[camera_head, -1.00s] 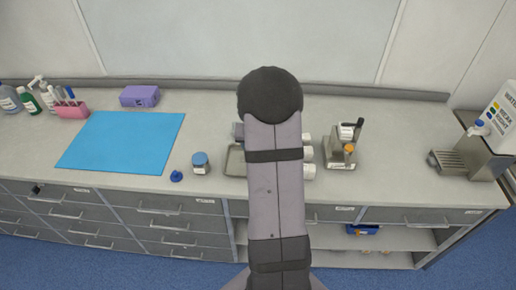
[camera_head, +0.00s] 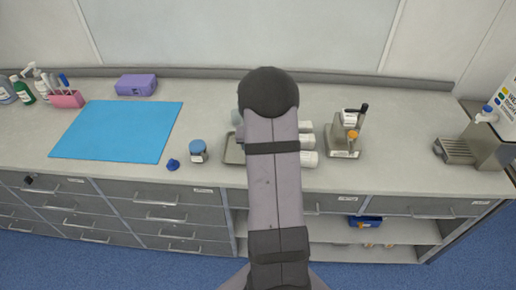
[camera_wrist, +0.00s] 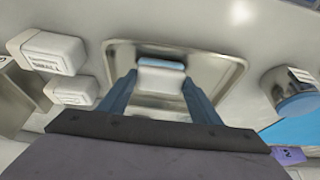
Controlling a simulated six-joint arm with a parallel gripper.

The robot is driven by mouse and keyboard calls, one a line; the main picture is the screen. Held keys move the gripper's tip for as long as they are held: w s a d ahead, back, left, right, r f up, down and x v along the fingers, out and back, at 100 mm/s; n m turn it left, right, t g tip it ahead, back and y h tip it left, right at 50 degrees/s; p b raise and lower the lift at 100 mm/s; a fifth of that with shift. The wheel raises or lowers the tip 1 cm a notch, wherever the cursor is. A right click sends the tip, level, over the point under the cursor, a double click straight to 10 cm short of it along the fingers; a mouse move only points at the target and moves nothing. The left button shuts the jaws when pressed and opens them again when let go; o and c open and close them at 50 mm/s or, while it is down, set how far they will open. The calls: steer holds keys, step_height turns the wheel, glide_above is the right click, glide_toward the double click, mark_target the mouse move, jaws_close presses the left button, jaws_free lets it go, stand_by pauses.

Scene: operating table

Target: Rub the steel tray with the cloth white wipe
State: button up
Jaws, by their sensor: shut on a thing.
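The steel tray (camera_wrist: 225,68) lies under my gripper in the wrist view. Its left rim (camera_head: 233,150) shows beside my arm in the head view, and the rest is hidden there. My gripper (camera_wrist: 160,84) is shut on the white wipe (camera_wrist: 160,76), a folded white cloth with a blue strip along its far edge. The wipe sits between the two blue-grey fingers, over the tray's floor. I cannot tell whether it touches the steel. In the head view my arm hides the gripper and the wipe.
A blue-lidded jar (camera_head: 198,153) and a small blue cap (camera_head: 173,164) stand near the tray, beside a blue mat (camera_head: 118,130). A metal device (camera_head: 345,138) and a dispenser (camera_head: 490,140) stand to the right.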

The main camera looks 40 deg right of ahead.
steer(key=shift+w+d+f+p, duration=0.1)
steer(key=shift+w+d+p, duration=0.55)
steer(key=shift+w+d, duration=1.55)
steer(key=shift+w+a, duration=0.55)
steer(key=shift+a, duration=0.05)
steer(key=shift+s+a+b, duration=1.05)
steer(key=shift+s+a, duration=1.35)
steer(key=shift+s, duration=0.1)
steer(key=shift+w+a+f+b, duration=0.1)
steer(key=shift+a+f+b, duration=0.05)
steer(key=shift+a+b, duration=0.15)
steer(key=shift+w+a+r, duration=0.1)
steer(key=shift+w+r, duration=0.2)
steer(key=shift+w, duration=0.25)
steer(key=shift+w+d+f+p, duration=0.15)
steer(key=shift+w+d+p, duration=0.6)
steer(key=shift+w+d, duration=1.45)
steer(key=shift+w+d+r, duration=0.15)
steer(key=shift+r, duration=0.05)
step_height(320, 180, up, 8)
steer(key=p, duration=0.4)
steer(key=shift+p, duration=0.35)
